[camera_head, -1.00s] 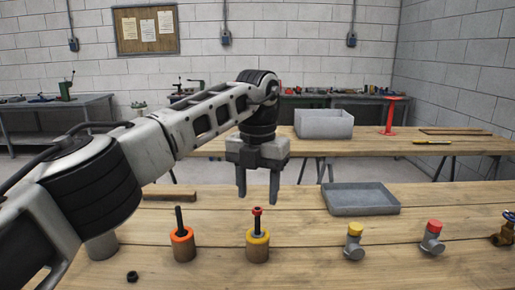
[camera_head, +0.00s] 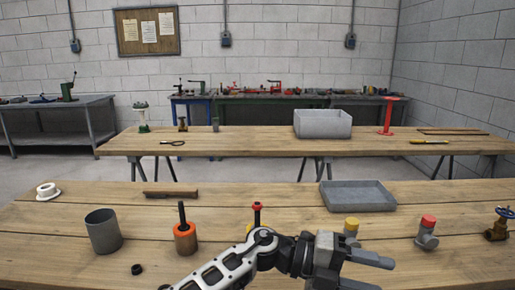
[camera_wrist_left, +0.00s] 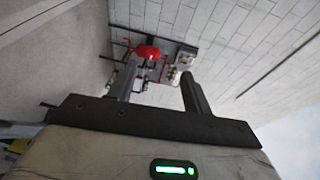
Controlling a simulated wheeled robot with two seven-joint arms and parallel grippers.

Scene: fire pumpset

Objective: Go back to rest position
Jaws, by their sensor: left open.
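My left gripper (camera_head: 376,272) is low at the bottom of the head view, right of centre, with its arm coming in from the lower left. It points to the right, is open, and holds nothing that I can see. In the left wrist view its two fingers (camera_wrist_left: 160,78) stand apart with a blurred white wall and red equipment beyond. The gripper and arm cover part of the near table's front and the lower part of the yellow-topped fitting (camera_head: 351,226). My right gripper is not in view.
The near table holds a grey cup (camera_head: 103,231), an orange-ringed cylinder (camera_head: 186,238), a red-topped piece (camera_head: 257,208), a red-capped fitting (camera_head: 427,233), a brass valve (camera_head: 498,227) and a grey tray (camera_head: 357,197). A far table (camera_head: 250,145) stands behind.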

